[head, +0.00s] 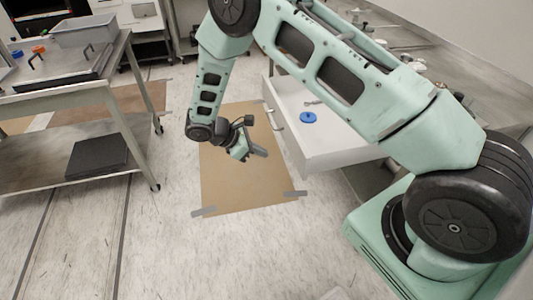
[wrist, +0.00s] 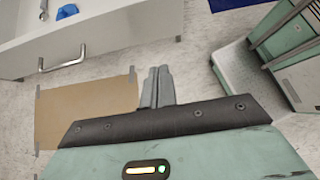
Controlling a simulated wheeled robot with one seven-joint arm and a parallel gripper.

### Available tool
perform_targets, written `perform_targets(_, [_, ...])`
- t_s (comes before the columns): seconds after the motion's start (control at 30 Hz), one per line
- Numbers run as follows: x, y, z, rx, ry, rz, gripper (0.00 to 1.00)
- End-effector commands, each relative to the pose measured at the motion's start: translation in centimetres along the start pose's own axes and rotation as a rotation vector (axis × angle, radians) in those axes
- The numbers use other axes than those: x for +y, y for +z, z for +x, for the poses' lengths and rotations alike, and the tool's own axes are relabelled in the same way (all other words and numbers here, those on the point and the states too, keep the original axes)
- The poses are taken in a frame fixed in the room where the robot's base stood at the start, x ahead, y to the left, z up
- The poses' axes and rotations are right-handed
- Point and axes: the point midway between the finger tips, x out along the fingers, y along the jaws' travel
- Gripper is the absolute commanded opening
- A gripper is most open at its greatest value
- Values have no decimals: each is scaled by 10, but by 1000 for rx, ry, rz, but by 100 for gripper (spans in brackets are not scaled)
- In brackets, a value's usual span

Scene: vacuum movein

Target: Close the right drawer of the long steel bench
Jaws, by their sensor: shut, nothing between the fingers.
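The white drawer (head: 325,150) stands pulled out from under the long steel bench (head: 440,75), partly hidden by my arm. A round blue thing (head: 308,118) and a small metal piece lie in it. Its bar handle (head: 278,118) is on the front face. In the wrist view the drawer front (wrist: 110,45) and its handle (wrist: 62,60) show at upper left. My gripper (head: 262,153) is shut and empty, in front of the drawer and apart from it. In the wrist view its fingers (wrist: 158,86) are together, to the right of the handle.
A brown sheet (head: 235,185) is taped to the floor below my gripper. A steel cart (head: 70,100) with a grey bin (head: 85,33) stands at the left. Open floor lies between the cart and the drawer.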

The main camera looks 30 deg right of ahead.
Motion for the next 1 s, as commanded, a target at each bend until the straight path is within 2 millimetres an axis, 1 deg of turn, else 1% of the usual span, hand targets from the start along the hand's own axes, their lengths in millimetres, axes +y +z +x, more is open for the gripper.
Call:
perform_targets(0.03, [-1, 2, 9, -2, -5, -1, 0])
perform_targets(0.4, [-2, 2, 83, 1, -6, -1, 0])
perform_targets(0.5, [-2, 15, 93, 0, -5, 1, 0])
perform_targets(0.6, [-1, 22, 102, 2, -4, 0, 0])
perform_targets(0.8, [-1, 28, 111, 1, -2, 1, 0])
perform_targets(1.0, [-1, 27, 112, 2, -2, 0, 0])
